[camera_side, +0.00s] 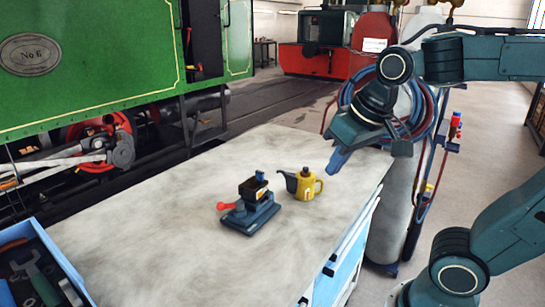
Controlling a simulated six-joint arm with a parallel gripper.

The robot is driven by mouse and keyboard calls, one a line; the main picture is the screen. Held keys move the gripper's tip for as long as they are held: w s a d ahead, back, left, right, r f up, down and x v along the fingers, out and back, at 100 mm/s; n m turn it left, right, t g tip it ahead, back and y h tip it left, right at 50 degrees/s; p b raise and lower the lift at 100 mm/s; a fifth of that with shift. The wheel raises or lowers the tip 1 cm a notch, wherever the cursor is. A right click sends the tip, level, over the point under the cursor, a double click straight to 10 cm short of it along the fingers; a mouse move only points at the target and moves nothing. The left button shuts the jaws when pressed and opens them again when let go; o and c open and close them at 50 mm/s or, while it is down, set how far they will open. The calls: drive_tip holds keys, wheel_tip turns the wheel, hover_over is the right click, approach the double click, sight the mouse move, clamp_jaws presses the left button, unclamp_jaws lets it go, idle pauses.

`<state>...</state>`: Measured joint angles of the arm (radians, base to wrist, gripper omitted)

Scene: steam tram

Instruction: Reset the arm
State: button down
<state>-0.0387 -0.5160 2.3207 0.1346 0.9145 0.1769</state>
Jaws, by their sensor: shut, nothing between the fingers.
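My gripper (338,160) hangs in the air above the right side of the workbench (150,230), up and to the right of the yellow can. Its fingers point down and to the left and are shut with nothing between them. It touches nothing that I can see. My arm comes in from the right edge of the picture.
On the bench stand a dark blue vise-like device (250,214) with a red-knobbed handle and a yellow oil can (305,186) with a dark spout. A blue tool tray (62,262) sits at lower left. Gas cylinders with hoses (392,225) stand beside the bench's right edge.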

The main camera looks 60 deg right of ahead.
drive_tip(key=s+a+f+n, duration=0.1)
drive_tip(key=s+f+n, duration=0.1)
drive_tip(key=s, duration=0.4)
drive_tip(key=shift+a+f+n+t+y, duration=0.15)
drive_tip(key=shift+a+n+t+y, duration=0.1)
drive_tip(key=shift+n+t+y, duration=0.2)
drive_tip(key=c, duration=2.2)
unclamp_jaws()
drive_tip(key=shift+w, duration=0.1)
